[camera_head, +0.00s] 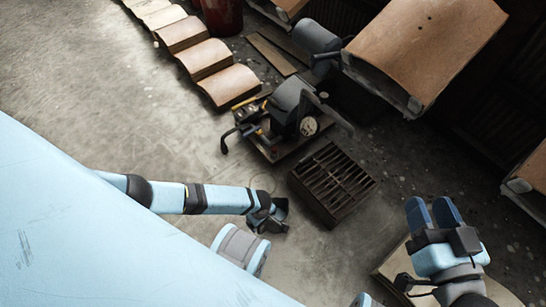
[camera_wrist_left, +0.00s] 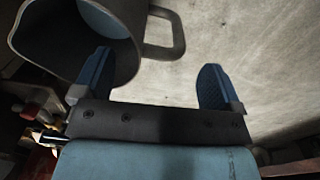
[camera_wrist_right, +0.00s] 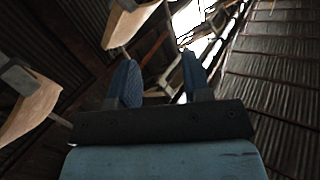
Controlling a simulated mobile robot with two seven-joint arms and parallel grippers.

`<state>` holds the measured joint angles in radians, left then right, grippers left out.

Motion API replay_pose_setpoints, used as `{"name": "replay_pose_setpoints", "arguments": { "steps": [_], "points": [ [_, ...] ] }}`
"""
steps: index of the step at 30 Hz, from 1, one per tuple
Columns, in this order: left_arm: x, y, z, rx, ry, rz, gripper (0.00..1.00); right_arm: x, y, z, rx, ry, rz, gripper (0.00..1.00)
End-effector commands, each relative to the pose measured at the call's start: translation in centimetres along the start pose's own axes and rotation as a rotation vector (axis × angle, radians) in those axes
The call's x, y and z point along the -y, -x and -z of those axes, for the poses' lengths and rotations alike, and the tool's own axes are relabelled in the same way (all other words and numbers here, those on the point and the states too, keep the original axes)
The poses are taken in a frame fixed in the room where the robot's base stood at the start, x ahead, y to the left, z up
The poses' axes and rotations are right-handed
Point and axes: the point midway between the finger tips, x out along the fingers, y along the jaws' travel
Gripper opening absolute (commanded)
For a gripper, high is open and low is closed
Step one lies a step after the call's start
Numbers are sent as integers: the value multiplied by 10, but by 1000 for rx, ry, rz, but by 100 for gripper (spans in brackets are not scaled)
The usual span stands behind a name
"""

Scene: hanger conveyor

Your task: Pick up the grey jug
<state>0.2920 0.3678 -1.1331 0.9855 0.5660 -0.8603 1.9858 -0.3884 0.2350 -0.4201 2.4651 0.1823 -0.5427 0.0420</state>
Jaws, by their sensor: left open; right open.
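The grey jug (camera_wrist_left: 50,42) is at the top left of the left wrist view, its wide mouth towards the camera and a pale blue patch inside. Its handle (camera_wrist_left: 178,38) sticks out to the right, beyond the gap between my fingertips. My left gripper (camera_wrist_left: 152,85) is open, with one finger overlapping the jug's mouth and the other right of the handle. In the head view the dark shape at my left arm's end is too small to separate jug from gripper. My right gripper (camera_head: 432,212) is open and empty at lower right; its fingers also show in the right wrist view (camera_wrist_right: 160,82).
A dark slatted crate (camera_head: 333,184) stands right of my left arm's end. Behind it is a low cart (camera_head: 290,108) with dark equipment. Curved brown panels (camera_head: 229,84) line the upper left, and a large one (camera_head: 428,48) hangs upper right. Bare floor (camera_head: 100,100) lies at left.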

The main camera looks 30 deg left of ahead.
Motion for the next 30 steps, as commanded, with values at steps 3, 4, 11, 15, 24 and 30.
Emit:
{"name": "replay_pose_setpoints", "arguments": {
  "steps": [3, 4, 11, 15, 24, 30],
  "points": [
    [0, -24, -3, -1, -3, 1, 91, -10, -5, -3, -51, 92, -2, 45],
    [0, -28, -4, -1, -2, 1, 91, -11, -6, -2, -63, 113, -3, 45],
    [0, -45, -4, -1, -1, 1, 91, -18, -9, 5, -119, 213, -9, 45],
    [0, -44, -4, -1, 0, 1, 91, -18, -9, 8, -123, 221, -9, 45],
    [0, -44, -4, 0, -1, 1, 45, -18, -9, 7, -122, 219, -9, 45],
    [0, -44, -4, 0, -1, -1, 15, -18, -9, 7, -121, 218, -9, 45]
  ]
}}
